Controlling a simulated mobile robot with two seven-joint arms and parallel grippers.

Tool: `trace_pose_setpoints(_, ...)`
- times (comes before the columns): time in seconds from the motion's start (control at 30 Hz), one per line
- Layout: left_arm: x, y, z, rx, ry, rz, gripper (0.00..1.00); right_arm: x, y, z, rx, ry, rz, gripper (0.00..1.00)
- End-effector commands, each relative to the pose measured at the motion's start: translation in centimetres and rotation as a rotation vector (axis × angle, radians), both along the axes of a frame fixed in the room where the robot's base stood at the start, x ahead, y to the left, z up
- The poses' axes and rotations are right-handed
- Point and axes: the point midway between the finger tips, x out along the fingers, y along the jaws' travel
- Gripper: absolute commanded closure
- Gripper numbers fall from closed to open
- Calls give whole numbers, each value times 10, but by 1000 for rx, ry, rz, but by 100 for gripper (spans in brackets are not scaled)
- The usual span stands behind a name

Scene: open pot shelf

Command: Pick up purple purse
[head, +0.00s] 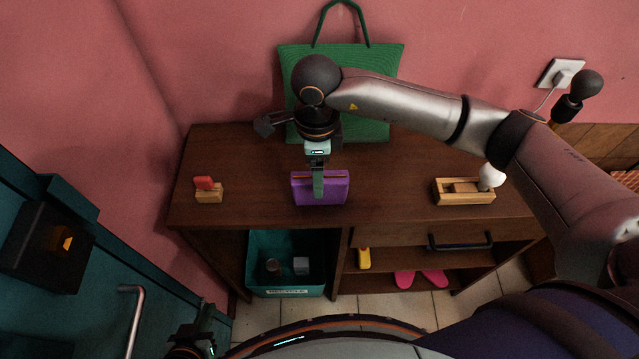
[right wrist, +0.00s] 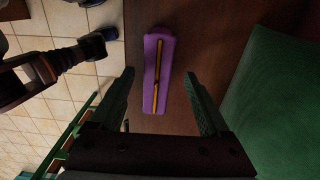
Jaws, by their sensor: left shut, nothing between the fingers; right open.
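The purple purse (head: 335,190) stands on the brown wooden cabinet top near its front edge. In the right wrist view the purse (right wrist: 152,95) shows from above, with a yellow-orange strip along its middle. My right gripper (head: 318,188) points down over the purse and hides part of it. My left gripper (head: 203,322) is shut and empty at the bottom left of the head view, low beside the cabinet.
A green bag (head: 380,60) stands behind the purse against the pink wall. A small wooden block with a red piece (head: 208,190) is left; a wooden box (head: 452,199) is right. A teal bin (head: 255,278) sits below. The top beside the purse is clear.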

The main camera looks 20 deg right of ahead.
Motion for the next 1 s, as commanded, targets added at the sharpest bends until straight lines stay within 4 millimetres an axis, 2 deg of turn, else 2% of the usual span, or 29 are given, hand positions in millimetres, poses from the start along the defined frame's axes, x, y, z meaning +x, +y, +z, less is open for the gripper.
trace_pose_setpoints(0.17,1,0,6,-1,-3,0,100,-3,-1,-14,0,3,0,20)
trace_pose_setpoints(0.4,3,0,13,-1,-7,0,100,-6,-3,-49,0,3,0,20)
trace_pose_setpoints(0.7,3,0,13,-1,-7,0,100,-5,-3,-56,1,-1,1,20)
trace_pose_setpoints(0.77,3,0,13,-1,-7,0,100,-5,-3,-55,1,0,1,24)
trace_pose_setpoints(1.0,3,0,13,-1,-8,0,100,-5,-3,-55,1,0,1,52)
